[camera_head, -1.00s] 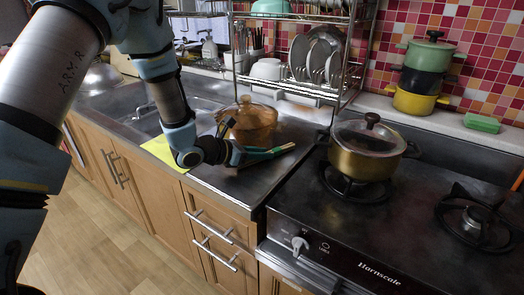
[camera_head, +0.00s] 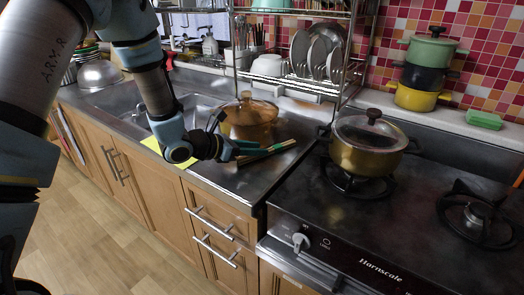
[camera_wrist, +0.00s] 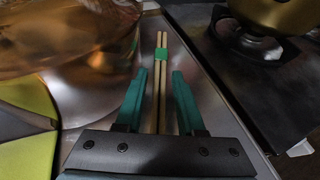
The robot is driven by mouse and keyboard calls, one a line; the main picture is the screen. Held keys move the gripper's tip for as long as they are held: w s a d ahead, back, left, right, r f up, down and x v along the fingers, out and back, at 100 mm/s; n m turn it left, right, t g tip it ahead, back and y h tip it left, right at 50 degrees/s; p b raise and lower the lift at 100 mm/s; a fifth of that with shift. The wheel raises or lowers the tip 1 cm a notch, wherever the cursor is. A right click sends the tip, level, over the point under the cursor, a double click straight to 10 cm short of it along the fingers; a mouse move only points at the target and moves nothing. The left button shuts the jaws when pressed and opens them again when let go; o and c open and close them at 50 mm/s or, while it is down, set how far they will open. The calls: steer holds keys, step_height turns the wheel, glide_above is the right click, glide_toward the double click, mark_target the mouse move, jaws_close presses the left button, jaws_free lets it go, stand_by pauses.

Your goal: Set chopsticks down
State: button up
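A pair of light wooden chopsticks (camera_head: 284,147) with a green band lies on the steel counter, between the glass pot and the stove. In the wrist view the chopsticks (camera_wrist: 161,42) run away from me, side by side. My gripper (camera_head: 250,149) is low over the counter at their near end. In the wrist view my gripper (camera_wrist: 159,76) is open, with its green fingers on either side of the chopsticks and visible gaps between. The green band sits just beyond the fingertips. The near ends of the chopsticks are hidden by my gripper's body.
An amber glass pot (camera_head: 250,122) stands close to my gripper's left. A yellow-green cloth (camera_head: 153,146) lies at the counter edge. The stove (camera_head: 300,200) with a gold pot (camera_head: 366,150) is to the right. A dish rack (camera_head: 300,85) stands behind.

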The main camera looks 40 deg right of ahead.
steer(key=b+v, duration=0.1)
steer(key=v, duration=0.8)
steer(key=shift+a+b, duration=0.15)
steer(key=shift+b, duration=0.15)
steer(key=shift+a, duration=0.1)
steer(key=a+m+y, duration=1)
steer(key=a+m, duration=0.3)
steer(key=a, duration=1.6)
steer(key=shift+s+f, duration=0.35)
steer(key=shift+s, duration=0.1)
steer(key=w+a+m+t+y, duration=0.1)
steer(key=a, duration=0.2)
steer(key=w+a+r+m+t+y, duration=0.1)
steer(key=a+m, duration=0.1)
steer(key=a, duration=0.1)
steer(key=w+a+r+m+t+y, duration=0.1)
steer(key=a, duration=0.3)
steer(key=shift+w+r+m, duration=0.1)
steer(key=shift+m, duration=0.2)
steer(key=shift+c, duration=0.3)
steer(key=shift+d, duration=0.15)
